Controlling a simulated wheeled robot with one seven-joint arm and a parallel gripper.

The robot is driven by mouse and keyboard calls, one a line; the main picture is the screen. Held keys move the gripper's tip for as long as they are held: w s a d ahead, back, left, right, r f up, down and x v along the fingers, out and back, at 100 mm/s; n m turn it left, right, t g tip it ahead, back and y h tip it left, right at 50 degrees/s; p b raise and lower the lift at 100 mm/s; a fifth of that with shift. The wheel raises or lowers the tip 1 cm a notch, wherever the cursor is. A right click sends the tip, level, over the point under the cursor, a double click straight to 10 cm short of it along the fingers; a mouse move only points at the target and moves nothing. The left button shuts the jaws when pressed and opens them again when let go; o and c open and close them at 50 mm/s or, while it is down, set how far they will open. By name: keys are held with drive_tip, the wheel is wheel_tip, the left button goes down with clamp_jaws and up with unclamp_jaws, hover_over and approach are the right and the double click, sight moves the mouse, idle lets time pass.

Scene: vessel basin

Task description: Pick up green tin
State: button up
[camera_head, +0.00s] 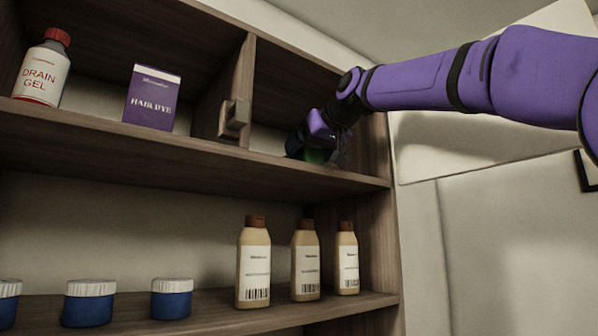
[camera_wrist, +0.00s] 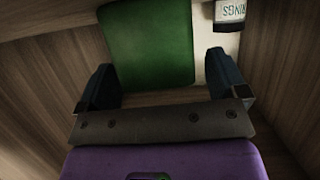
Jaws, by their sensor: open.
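The green tin (camera_wrist: 150,48) stands upright in the wrist view, just beyond and between the two dark fingers of my gripper (camera_wrist: 163,85). The fingers are spread apart, one toward each side of the tin. In the head view my gripper (camera_head: 325,150) reaches into the right compartment of the upper shelf. Only a dark green part of the tin (camera_head: 314,156) shows there, mostly hidden by my gripper. I cannot tell whether either finger touches the tin.
A wooden divider (camera_head: 238,85) with a small block (camera_head: 235,118) stands left of my gripper. A white labelled item (camera_wrist: 230,12) is right of the tin in the wrist view. A hair dye box (camera_head: 152,98) and drain gel bottle (camera_head: 42,70) stand farther left. Bottles stand below.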

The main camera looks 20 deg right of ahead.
drive_tip(key=shift+x, duration=0.9)
drive_tip(key=c, duration=1)
drive_tip(key=shift+s+r, duration=0.1)
